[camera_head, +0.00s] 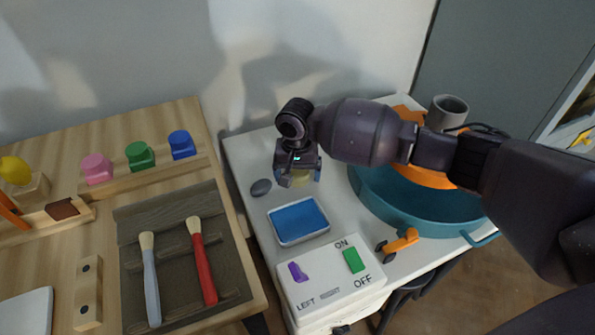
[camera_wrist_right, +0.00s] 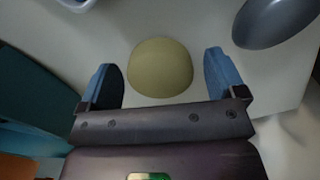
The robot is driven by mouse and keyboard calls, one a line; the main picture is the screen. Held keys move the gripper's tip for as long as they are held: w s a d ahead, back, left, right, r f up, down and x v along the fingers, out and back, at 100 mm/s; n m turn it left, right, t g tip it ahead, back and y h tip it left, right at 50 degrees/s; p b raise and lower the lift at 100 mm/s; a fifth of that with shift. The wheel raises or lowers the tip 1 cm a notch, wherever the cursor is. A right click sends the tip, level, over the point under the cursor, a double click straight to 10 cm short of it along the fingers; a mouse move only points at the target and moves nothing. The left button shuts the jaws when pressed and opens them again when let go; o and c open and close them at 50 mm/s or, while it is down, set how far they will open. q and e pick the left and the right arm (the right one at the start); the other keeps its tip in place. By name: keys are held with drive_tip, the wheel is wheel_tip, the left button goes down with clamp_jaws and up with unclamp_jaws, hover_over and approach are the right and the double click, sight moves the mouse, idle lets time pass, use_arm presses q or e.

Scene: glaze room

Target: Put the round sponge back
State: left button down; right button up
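The round sponge (camera_wrist_right: 160,68) is a dull yellow dome on the white table. In the head view only part of the sponge (camera_head: 299,178) shows under my right gripper (camera_head: 298,174). In the right wrist view my right gripper (camera_wrist_right: 164,82) is open, with one blue finger on each side of the sponge. Gaps show between the sponge and both fingers, so it is not gripped. The sponge's underside is hidden. My left gripper is not in view.
A grey oval object (camera_head: 261,187) lies close left of the gripper. A blue-filled tray (camera_head: 299,221) is in front, and a teal basin (camera_head: 400,205) stands right. A switch box (camera_head: 330,283) is at the table's front. A wooden board with brushes (camera_head: 110,190) is left.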

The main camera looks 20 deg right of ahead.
sight(297, 171)
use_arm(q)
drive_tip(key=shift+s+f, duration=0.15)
use_arm(e)
drive_tip(key=shift+r, duration=0.1)
wheel_tip(297, 171, up, 5)
drive_tip(key=shift+w+r+p, duration=0.1)
drive_tip(key=shift+r+p, duration=0.1)
drive_tip(key=shift+p, duration=0.65)
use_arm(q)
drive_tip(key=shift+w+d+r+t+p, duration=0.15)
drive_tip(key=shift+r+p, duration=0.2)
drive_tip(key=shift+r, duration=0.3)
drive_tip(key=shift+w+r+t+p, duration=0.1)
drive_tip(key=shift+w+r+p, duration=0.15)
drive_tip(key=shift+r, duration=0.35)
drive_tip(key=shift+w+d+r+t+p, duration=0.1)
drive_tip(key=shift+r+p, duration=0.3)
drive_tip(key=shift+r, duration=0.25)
use_arm(e)
wheel_tip(297, 171, up, 7)
drive_tip(key=shift+f, duration=0.15)
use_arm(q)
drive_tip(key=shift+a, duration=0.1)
use_arm(e)
drive_tip(key=shift+a, duration=0.1)
